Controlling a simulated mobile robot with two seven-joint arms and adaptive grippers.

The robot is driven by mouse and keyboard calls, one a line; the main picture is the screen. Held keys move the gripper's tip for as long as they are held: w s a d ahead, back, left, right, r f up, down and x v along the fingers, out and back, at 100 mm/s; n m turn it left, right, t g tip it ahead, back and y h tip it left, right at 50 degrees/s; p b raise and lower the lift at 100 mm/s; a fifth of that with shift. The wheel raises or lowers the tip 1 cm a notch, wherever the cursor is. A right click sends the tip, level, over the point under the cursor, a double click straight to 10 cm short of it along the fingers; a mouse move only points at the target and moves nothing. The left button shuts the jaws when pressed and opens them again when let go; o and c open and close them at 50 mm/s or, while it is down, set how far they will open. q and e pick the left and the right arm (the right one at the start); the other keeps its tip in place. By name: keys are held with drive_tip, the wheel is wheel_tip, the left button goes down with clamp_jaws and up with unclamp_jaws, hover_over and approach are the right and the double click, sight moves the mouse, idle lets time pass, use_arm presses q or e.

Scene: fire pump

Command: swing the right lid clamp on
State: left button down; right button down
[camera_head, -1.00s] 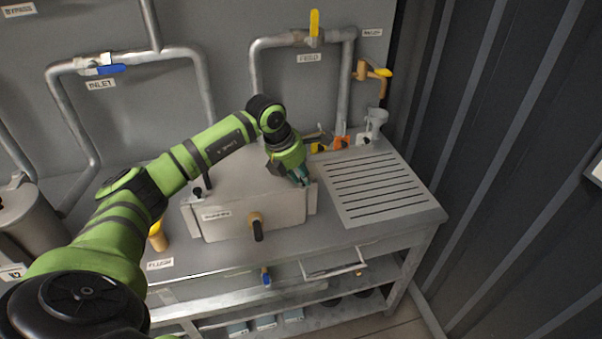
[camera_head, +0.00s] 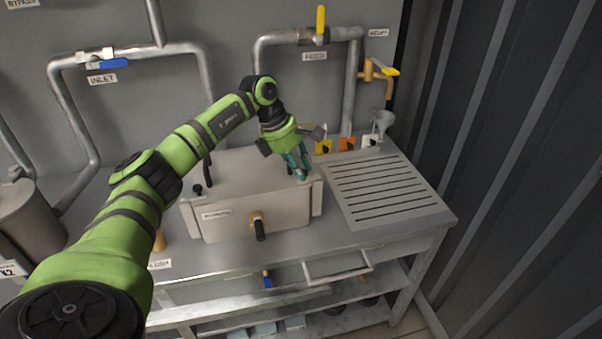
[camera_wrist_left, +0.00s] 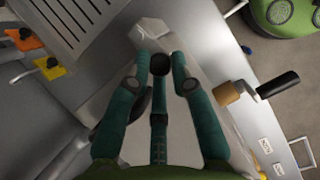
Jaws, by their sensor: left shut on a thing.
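The grey metal tank (camera_head: 285,219) stands on the bench with its flat lid (camera_head: 240,175) on top. My left gripper (camera_head: 301,174) is at the lid's right end, fingers pointing down. In the left wrist view its teal fingers (camera_wrist_left: 160,66) are closed around the round black knob (camera_wrist_left: 160,64) of the right lid clamp. The clamp's lower part is mostly hidden by the fingers, so I cannot tell its exact angle. The left clamp's black knob (camera_head: 198,190) stands at the lid's left end. My right gripper is not in view.
A slotted drain panel (camera_head: 385,188) lies right of the tank. Yellow, orange and white tags (camera_head: 346,144) and a funnel (camera_head: 383,122) stand behind it. Pipes run along the back wall.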

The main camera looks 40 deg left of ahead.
use_arm(q)
drive_tip(key=shift+w+a+r+m, duration=0.15)
drive_tip(key=shift+w+a+m, duration=0.2)
drive_tip(key=shift+m, duration=0.65)
drive_tip(key=shift+g, duration=0.3)
drive_tip(key=c, duration=1.1)
unclamp_jaws()
drive_tip(key=shift+d, duration=0.1)
drive_tip(key=shift+s, duration=0.1)
